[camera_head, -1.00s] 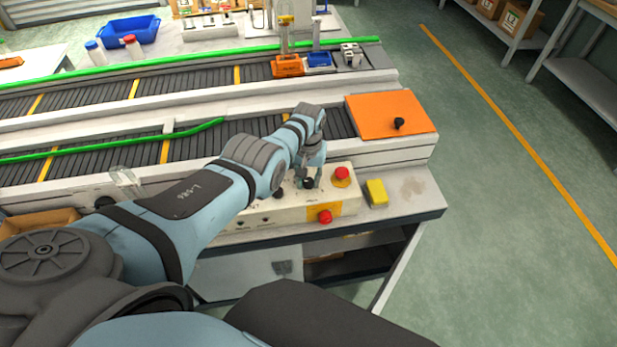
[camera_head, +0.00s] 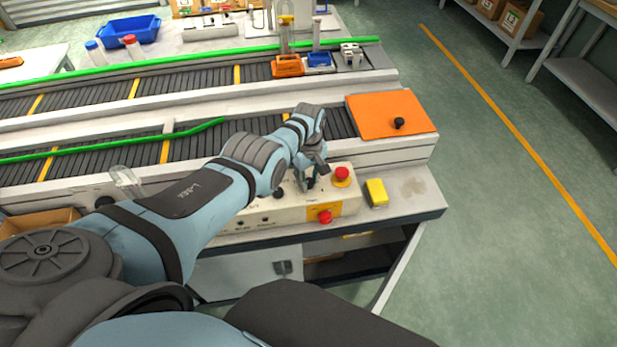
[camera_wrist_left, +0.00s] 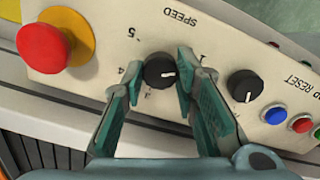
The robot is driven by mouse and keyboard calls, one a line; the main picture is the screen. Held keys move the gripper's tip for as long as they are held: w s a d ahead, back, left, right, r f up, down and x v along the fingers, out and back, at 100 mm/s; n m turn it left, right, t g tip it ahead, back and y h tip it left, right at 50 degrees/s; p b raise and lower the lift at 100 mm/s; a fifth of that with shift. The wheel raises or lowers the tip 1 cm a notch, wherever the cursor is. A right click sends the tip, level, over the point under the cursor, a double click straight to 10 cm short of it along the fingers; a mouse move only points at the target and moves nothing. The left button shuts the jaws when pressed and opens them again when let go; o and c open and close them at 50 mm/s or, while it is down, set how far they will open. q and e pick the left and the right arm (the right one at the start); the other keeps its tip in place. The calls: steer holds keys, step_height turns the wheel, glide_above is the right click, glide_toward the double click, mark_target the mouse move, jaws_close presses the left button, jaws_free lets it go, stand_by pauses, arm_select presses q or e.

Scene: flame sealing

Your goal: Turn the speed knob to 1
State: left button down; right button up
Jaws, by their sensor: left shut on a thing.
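The speed knob (camera_wrist_left: 158,71) is a round black knob with a white pointer mark, on a cream control panel (camera_wrist_left: 222,45). In the left wrist view the panel's labels appear upside down, with SPEED above the knob, 5 and 4 to its left and a partly hidden 1 to its right. The knob's white mark points to the right in that view, slightly below the 1. My left gripper (camera_wrist_left: 160,66) is shut on the knob, with one finger on each side. In the head view the gripper (camera_head: 308,180) is at the panel and largely covers the knob. My right gripper is not in view.
A red emergency button (camera_head: 342,173) on a yellow base sits close to the gripper. Another red button (camera_head: 325,216) is on the panel's front. A yellow block (camera_head: 376,193) lies to the right. A second black knob (camera_wrist_left: 244,85) and several small buttons are nearby.

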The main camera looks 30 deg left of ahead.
mark_target(308, 181)
arm_select(q)
steer(key=shift+n, duration=0.3)
steer(key=c, duration=1.2)
jaws_free()
steer(key=shift+c, duration=0.2)
steer(key=shift+r, duration=0.15)
steer(key=shift+w+r, duration=0.1)
steer(key=shift+r, duration=0.15)
step_height(308, 181, up, 11)
steer(key=shift+r, duration=0.1)
